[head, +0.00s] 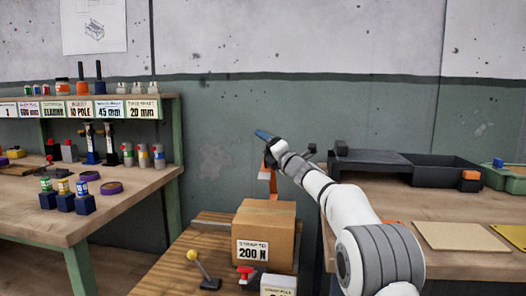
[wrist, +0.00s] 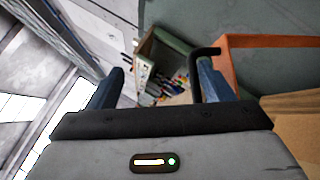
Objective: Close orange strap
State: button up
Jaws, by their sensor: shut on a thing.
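The orange strap piece (head: 268,184) stands just behind the top of a cardboard box (head: 268,225). In the wrist view an orange frame (wrist: 226,62) shows at the right, with a black handle (wrist: 194,72) running beside the right finger. My gripper (head: 263,134) is above the box, its blue fingers pointing up and left. In the wrist view my gripper (wrist: 160,68) has its two blue fingers spaced apart, the right one against the black handle. My gripper is shut on that handle; the exact contact is partly hidden.
A yellow-knobbed lever (head: 194,257) and a red clamp (head: 248,275) are in front of the box on the wooden bench. A workbench (head: 125,205) with parts is at left. A dark tray (head: 440,172) sits on the right bench.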

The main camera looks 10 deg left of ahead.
jog(key=shift+s+d+r, duration=0.2)
jog(key=shift+d+r, duration=0.3)
jog(key=shift+r, duration=0.05)
jog(key=shift+s+d+r, duration=0.2)
jog(key=shift+d+r, duration=0.3)
jog(key=shift+c, duration=0.3)
jog(key=shift+s+d+r+t+b, duration=0.15)
jog(key=shift+s+d+r+b, duration=0.05)
jog(key=shift+s+d+b, duration=0.25)
jog(key=shift+s+d+r+t+b, duration=0.15)
jog(key=shift+s+d+b, duration=0.15)
jog(key=shift+s+b, duration=0.15)
jog(key=c, duration=0.8)
jog(key=shift+f+b+v, duration=0.2)
jog(key=shift+b+v, duration=0.6)
jog(key=shift+v, duration=0.1)
jog(key=shift+f+b+v, duration=0.2)
jog(key=shift+b+v, duration=0.55)
jog(key=shift+v, duration=0.1)
jog(key=shift+a, duration=0.15)
